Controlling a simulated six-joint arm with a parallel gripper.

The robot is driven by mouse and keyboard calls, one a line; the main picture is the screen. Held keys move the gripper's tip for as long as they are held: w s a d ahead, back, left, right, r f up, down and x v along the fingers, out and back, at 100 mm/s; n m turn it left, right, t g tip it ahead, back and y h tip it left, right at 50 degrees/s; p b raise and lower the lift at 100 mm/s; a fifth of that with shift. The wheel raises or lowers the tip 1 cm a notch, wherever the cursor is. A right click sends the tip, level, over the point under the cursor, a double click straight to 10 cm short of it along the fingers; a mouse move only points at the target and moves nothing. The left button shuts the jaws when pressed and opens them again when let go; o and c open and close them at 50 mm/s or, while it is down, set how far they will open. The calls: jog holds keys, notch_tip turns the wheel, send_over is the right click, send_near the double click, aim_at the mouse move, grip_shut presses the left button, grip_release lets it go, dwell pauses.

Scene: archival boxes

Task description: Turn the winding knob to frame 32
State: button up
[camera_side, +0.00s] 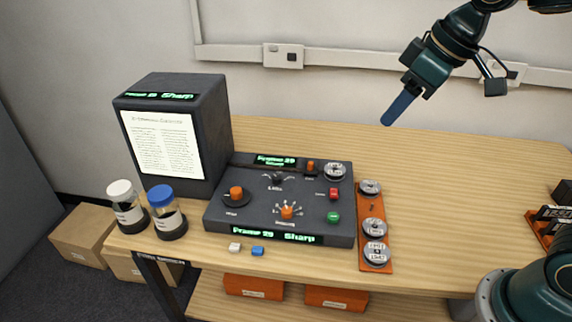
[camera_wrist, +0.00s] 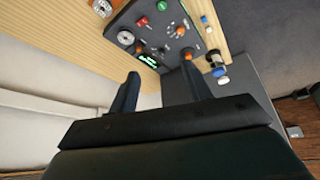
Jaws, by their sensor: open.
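The dark control panel (camera_side: 335,238) lies on the wooden table. The winding knob (camera_side: 236,192) is orange, on a black disc at the panel's left. It appears as an orange knob in the wrist view (camera_wrist: 187,53). My gripper (camera_side: 388,122) is up in the air, to the right of and above the panel, far from the knob. In the wrist view its two dark fingers (camera_wrist: 161,80) stand apart with nothing between them.
A dark reader box (camera_side: 205,130) with a lit page stands behind the knob. White-capped (camera_side: 127,210) and blue-capped (camera_side: 167,215) jars stand left of the panel. An orange tray (camera_side: 376,215) of metal reels lies to the right. The table's right middle is clear.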

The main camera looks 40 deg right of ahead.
jog(key=w+a+f+n+y, duration=0.1)
jog(key=w+a+f+n, duration=0.15)
jog(key=w, duration=0.45)
jog(key=w+a+f+n, duration=0.1)
jog(key=w+a+f, duration=0.1)
jog(key=w+a, duration=0.35)
jog(key=n+g+y, duration=0.1)
jog(key=n+g, duration=0.1)
jog(key=n, duration=0.1)
send_over(236, 190)
jog(key=s+d, duration=0.4)
jog(key=d, duration=0.1)
notch_tip(236, 190, down, 11)
jog(key=shift+w+a+f, duration=0.1)
jog(key=shift+w+a, duration=0.1)
jog(key=shift+a, duration=0.05)
jog(key=shift+f, duration=0.1)
jog(key=x, duration=1.3)
jog(key=shift+w+a+f, duration=0.1)
jog(key=shift+a+f, duration=0.1)
jog(key=shift+a, duration=0.05)
jog(key=c, duration=1)
